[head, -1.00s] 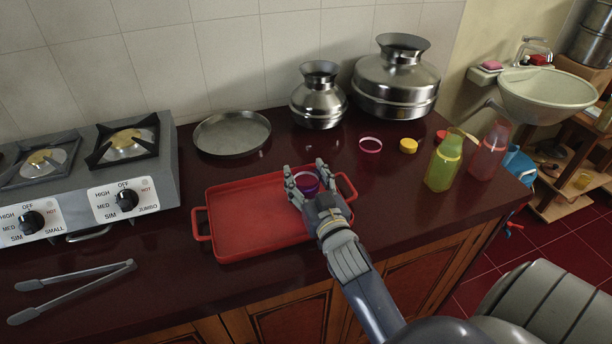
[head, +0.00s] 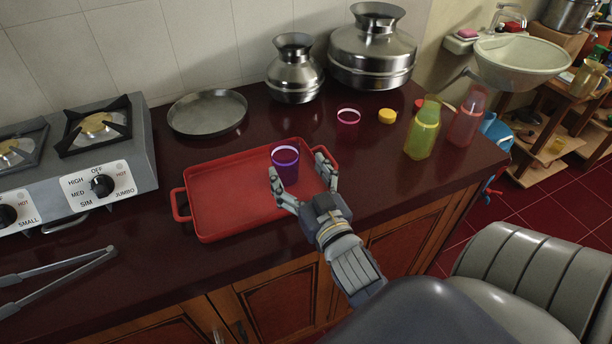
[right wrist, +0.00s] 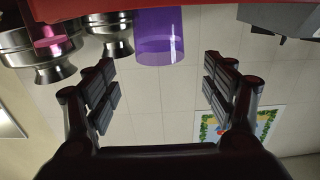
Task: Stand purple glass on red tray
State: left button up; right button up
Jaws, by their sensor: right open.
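The purple glass (head: 286,164) stands upright on the red tray (head: 222,205), towards the tray's right end. My right gripper (head: 301,176) is open and empty, just in front and to the right of the glass at the tray's near right edge. In the right wrist view the picture is upside down; the purple glass (right wrist: 160,38) is ahead of the spread fingers of the gripper (right wrist: 163,90), with a gap between, and its base meets the red tray (right wrist: 120,8). My left gripper does not show.
A pink glass (head: 348,124), a yellow cap (head: 387,116), a green bottle (head: 423,130) and a pink bottle (head: 467,118) stand right of the tray. Metal pots (head: 372,50) and a round pan (head: 207,112) are behind. The stove (head: 75,160) and tongs (head: 60,270) are left.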

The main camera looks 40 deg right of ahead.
jog(key=shift+v, duration=2)
